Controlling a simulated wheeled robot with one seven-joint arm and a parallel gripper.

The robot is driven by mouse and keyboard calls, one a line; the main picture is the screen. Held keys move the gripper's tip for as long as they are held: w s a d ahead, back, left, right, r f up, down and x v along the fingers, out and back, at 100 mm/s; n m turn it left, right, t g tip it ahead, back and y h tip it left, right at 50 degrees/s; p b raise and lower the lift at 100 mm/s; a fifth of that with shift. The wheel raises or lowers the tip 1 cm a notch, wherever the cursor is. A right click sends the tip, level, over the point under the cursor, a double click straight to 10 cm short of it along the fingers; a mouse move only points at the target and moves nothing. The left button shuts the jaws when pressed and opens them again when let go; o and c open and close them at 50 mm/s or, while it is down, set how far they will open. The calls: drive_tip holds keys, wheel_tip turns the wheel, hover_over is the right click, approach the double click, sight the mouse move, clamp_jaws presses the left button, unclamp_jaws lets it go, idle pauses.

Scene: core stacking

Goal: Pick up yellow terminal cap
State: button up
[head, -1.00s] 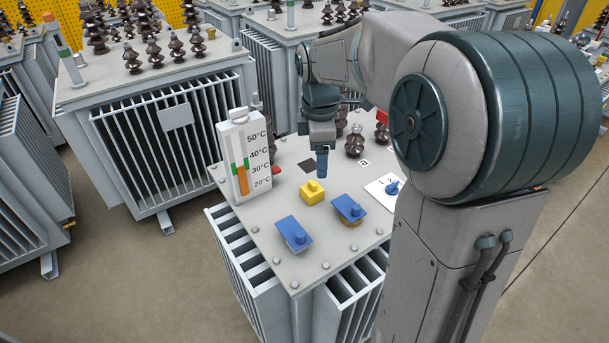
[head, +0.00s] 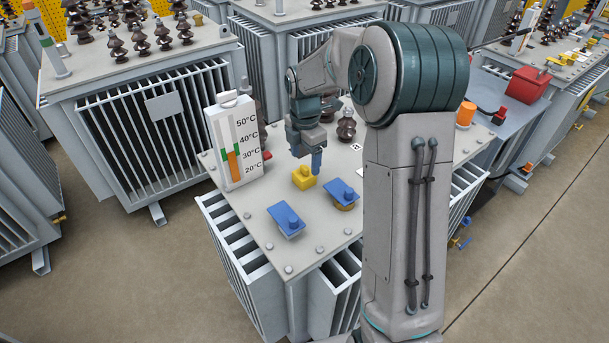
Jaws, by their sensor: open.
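The yellow terminal cap (head: 303,178) sits on the pale top of the transformer, a square block with a small knob on top. My gripper (head: 313,160) points down just above and slightly to the right of the cap. It is open and empty; a gap between its fingers is hard to make out from this side. I cannot tell whether a finger touches the cap.
A tall thermometer gauge (head: 233,142) stands left of the yellow cap. A brown insulator (head: 346,126) stands behind. The lid (head: 262,210) is clear around the yellow cap.

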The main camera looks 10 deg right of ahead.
sight(304, 167)
drive_tip(key=shift+s+a+f, duration=0.1)
drive_tip(key=shift+f, duration=2.7)
drive_tip(key=c, duration=1.1)
